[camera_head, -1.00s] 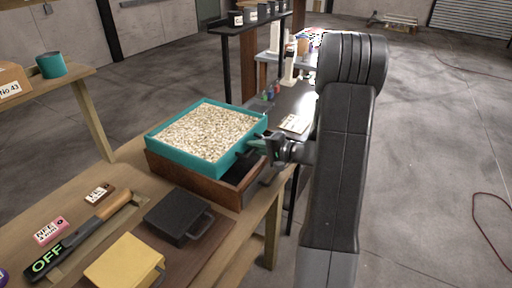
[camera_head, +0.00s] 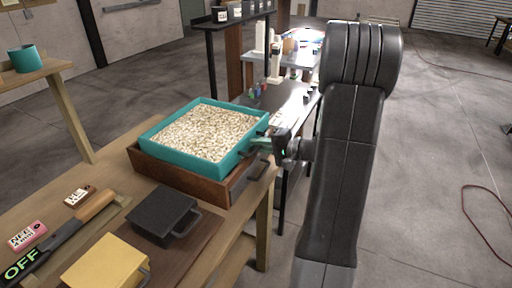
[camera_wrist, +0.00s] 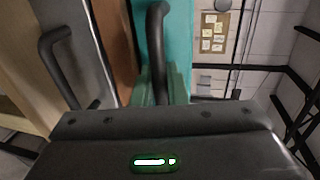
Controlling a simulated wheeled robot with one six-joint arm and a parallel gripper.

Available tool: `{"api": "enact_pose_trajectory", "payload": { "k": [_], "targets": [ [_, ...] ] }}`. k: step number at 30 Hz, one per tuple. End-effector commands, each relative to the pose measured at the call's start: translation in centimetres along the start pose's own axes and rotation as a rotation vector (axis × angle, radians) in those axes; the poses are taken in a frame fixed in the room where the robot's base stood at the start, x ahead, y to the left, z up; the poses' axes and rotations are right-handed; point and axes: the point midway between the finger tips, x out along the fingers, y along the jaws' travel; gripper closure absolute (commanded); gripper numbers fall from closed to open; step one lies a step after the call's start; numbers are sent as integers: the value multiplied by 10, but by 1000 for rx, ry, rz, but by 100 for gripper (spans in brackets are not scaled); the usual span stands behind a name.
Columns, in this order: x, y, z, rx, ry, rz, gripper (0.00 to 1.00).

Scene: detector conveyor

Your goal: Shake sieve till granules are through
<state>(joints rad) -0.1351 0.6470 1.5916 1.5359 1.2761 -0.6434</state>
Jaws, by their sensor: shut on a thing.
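The teal square sieve (camera_head: 187,169) is full of pale granules (camera_head: 205,133). It sits over a brown wooden box (camera_head: 165,172), shifted a little so part of the box shows at the right. My gripper (camera_head: 268,143) is at the sieve's right side, shut on its dark handle. In the wrist view the handle (camera_wrist: 158,50) runs down between my green fingertips (camera_wrist: 162,86), with the teal sieve wall (camera_wrist: 178,45) behind it. What lies in the box under the sieve is hidden.
A black lidded box with a handle (camera_head: 162,214), a yellow block (camera_head: 104,265), a dark bar marked OFF (camera_head: 45,250) and small labelled blocks (camera_head: 28,236) lie on the wooden bench. A dark shelf (camera_head: 235,22) and a table with bottles stand behind.

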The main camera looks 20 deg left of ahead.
Motion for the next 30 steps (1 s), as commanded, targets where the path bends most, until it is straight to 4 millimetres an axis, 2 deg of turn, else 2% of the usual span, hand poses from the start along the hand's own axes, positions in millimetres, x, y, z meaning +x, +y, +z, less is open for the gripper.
{"api": "enact_pose_trajectory", "payload": {
  "k": [4, 5, 7, 17, 23, 30],
  "targets": [
    [0, 0, 0, 1, 0, 1, 100],
    [0, 0, 0, 1, 0, 1, 84],
    [0, 0, 0, 1, 0, 1, 71],
    [-2, 0, 0, 1, 1, 0, 71],
    [-30, 2, -1, 1, 6, 0, 71],
    [-85, 2, -1, 0, 7, 0, 71]
  ]
}}
